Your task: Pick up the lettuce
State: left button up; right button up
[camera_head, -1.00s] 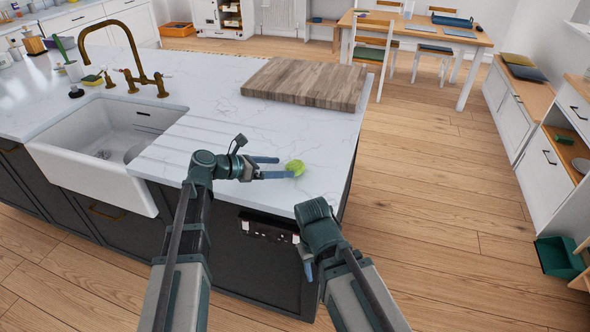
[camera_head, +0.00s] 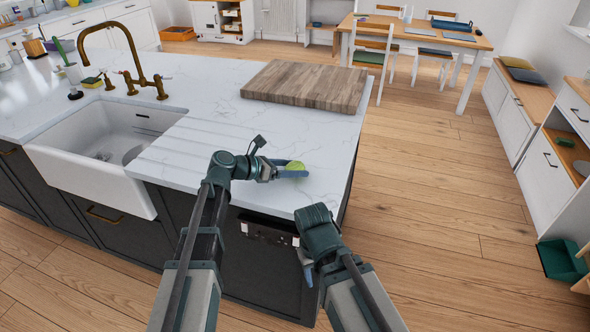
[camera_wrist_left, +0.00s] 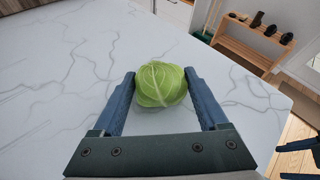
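The lettuce (camera_head: 295,166) is a small round green head on the white marble counter, near its right front edge. In the left wrist view the lettuce (camera_wrist_left: 160,84) sits between the tips of my left gripper (camera_wrist_left: 160,88). The fingers are spread to about its width, and I cannot tell whether they press on it. In the head view my left gripper (camera_head: 291,172) reaches the lettuce from the left and partly covers it. My right gripper (camera_head: 307,270) hangs low in front of the counter, mostly hidden behind its own wrist; its opening cannot be made out.
A wooden cutting board (camera_head: 308,84) lies on the counter behind the lettuce. A white sink (camera_head: 95,165) with a brass faucet (camera_head: 128,50) is at the left. The countertop (camera_head: 240,135) around the lettuce is clear. Open floor lies to the right.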

pick_arm(q)
jog(key=c, duration=0.4)
jog(key=shift+r, duration=0.1)
